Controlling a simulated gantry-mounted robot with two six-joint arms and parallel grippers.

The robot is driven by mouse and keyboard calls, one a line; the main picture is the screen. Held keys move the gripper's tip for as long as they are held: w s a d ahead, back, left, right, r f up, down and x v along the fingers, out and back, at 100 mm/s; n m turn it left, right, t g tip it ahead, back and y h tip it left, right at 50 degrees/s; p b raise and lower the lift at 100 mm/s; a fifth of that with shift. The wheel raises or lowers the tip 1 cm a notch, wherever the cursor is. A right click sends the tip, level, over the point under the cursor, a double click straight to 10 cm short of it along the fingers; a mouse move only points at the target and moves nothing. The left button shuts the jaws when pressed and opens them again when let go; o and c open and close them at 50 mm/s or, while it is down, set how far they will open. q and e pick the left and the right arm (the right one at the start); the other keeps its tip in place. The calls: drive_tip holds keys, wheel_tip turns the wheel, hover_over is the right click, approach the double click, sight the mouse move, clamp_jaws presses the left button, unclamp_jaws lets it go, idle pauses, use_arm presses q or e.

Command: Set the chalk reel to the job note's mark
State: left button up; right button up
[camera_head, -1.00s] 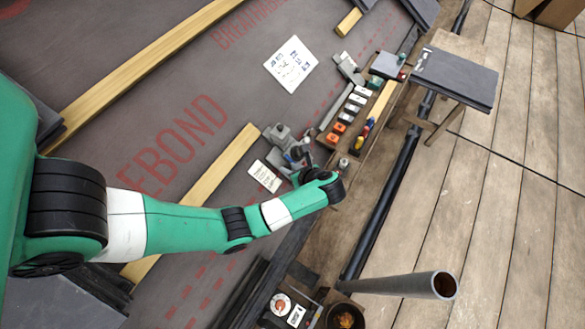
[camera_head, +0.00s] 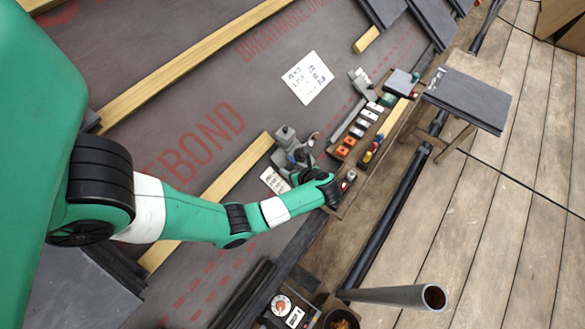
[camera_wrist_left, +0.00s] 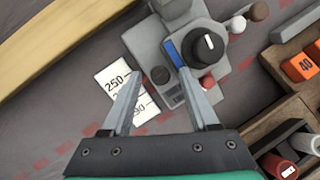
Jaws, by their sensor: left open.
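A grey device (camera_head: 290,146), perhaps the chalk reel, stands on the dark roof membrane. In the left wrist view, it has a black knob (camera_wrist_left: 207,47) with a white pointer line, a blue strip and a red button. A white card (camera_wrist_left: 118,86) beside it reads 250 and 190, with a middle number partly hidden by a finger. A white sheet (camera_head: 307,77) with handwriting, perhaps the job note, lies farther up; its writing is too small to read. My left gripper (camera_wrist_left: 158,73) is open and empty, its fingers in front of the device and card. My right gripper is out of view.
A wooden tray (camera_wrist_left: 262,121) right of the device holds orange and other numbered blocks and coloured tools. Wooden battens (camera_head: 224,168) cross the membrane. A slate-topped stand (camera_head: 467,98) and a grey pipe (camera_head: 395,296) stand to the right. A round dial (camera_head: 281,304) lies at the bottom.

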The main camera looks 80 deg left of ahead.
use_arm(q)
drive_tip(key=shift+r, duration=0.1)
drive_tip(key=shift+w+d+r+p, duration=0.15)
drive_tip(key=shift+d+r+p, duration=0.1)
drive_tip(key=shift+r+p, duration=0.05)
drive_tip(key=p+v, duration=0.4)
drive_tip(key=v, duration=0.6)
drive_tip(key=shift+d, duration=0.35)
drive_tip(key=shift+w+r, duration=0.1)
drive_tip(key=shift+r, duration=0.05)
